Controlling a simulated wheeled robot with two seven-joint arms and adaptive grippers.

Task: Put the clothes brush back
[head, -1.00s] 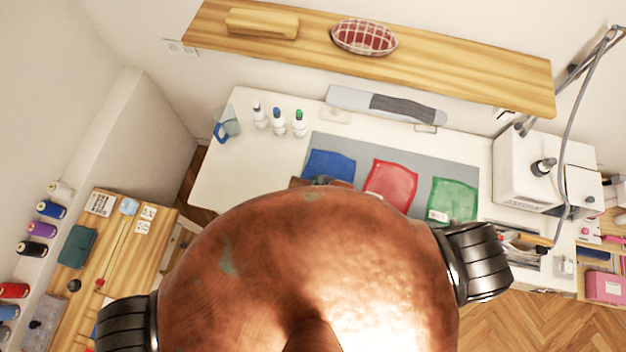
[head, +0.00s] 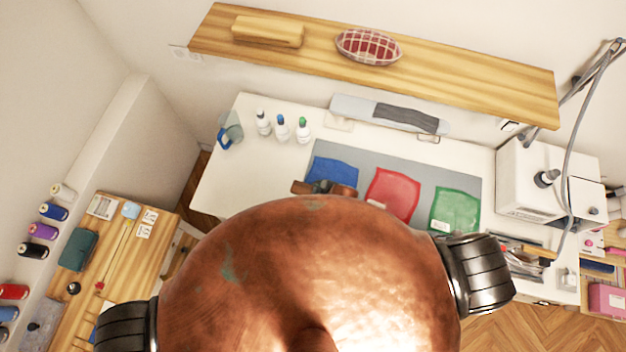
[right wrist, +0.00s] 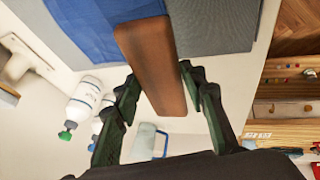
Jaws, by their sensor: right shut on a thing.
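The clothes brush (right wrist: 150,50) shows in the right wrist view as a long brown wooden bar. My right gripper (right wrist: 160,78) is shut on it, with one dark finger on each side. The bar overlaps the blue cloth (right wrist: 85,25) in that view. In the head view the brush (head: 344,190) lies crosswise in my right gripper (head: 322,187), at the near edge of the blue cloth. I cannot tell its height above the table. Its bristles are not visible. My left gripper is not in view.
The white table (head: 232,178) bears several bottles (head: 282,132), a grey mat (head: 415,178), red and green cloths and a sewing machine (head: 530,180). A wooden shelf (head: 480,82) above holds a beige block (head: 268,30) and a checked cushion (head: 368,46).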

